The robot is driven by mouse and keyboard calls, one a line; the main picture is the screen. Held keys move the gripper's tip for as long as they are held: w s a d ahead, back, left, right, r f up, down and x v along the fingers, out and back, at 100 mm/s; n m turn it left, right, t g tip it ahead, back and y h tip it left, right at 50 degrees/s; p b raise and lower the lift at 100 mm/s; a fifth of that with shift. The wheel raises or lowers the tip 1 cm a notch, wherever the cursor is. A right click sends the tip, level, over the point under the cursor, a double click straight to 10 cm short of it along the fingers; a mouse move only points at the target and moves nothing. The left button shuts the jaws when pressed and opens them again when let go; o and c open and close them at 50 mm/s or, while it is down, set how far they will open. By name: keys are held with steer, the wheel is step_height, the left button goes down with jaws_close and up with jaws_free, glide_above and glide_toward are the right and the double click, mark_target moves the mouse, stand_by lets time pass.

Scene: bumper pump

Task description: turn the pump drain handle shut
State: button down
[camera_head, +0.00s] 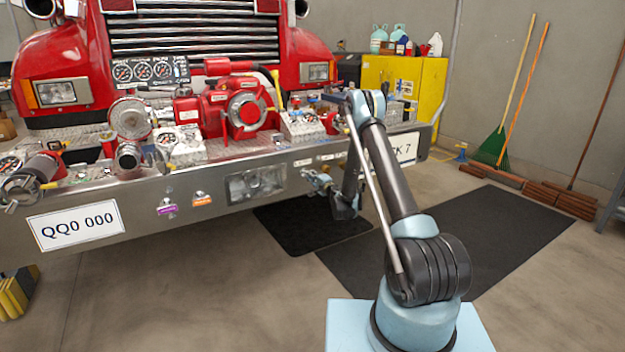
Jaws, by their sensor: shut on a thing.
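A red fire engine's front bumper (130,188) carries the pump (235,105). My arm reaches from the lower right to the front face of the bumper, right of the middle. My gripper (314,177) is small in the view, at the bumper face right of a recessed panel. It is shut on what appears to be the pump drain handle, which the fingers mostly hide. The handle's angle cannot be told. Two small fittings with tags, one purple (166,209) and one orange (202,200), sit farther left on the same face.
Hose fittings, gauges (140,70) and valves crowd the bumper top. A number plate (77,225) is at the left. Black mats (490,240) lie on the floor. A yellow cabinet (430,85) and brooms stand at the back right.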

steer(key=shift+w+d, duration=0.25)
steer(key=shift+w, duration=0.05)
steer(key=c, duration=1.7)
jaws_free()
steer(key=shift+f, duration=0.15)
steer(key=shift+s+a, duration=0.1)
steer(key=shift+a, duration=0.05)
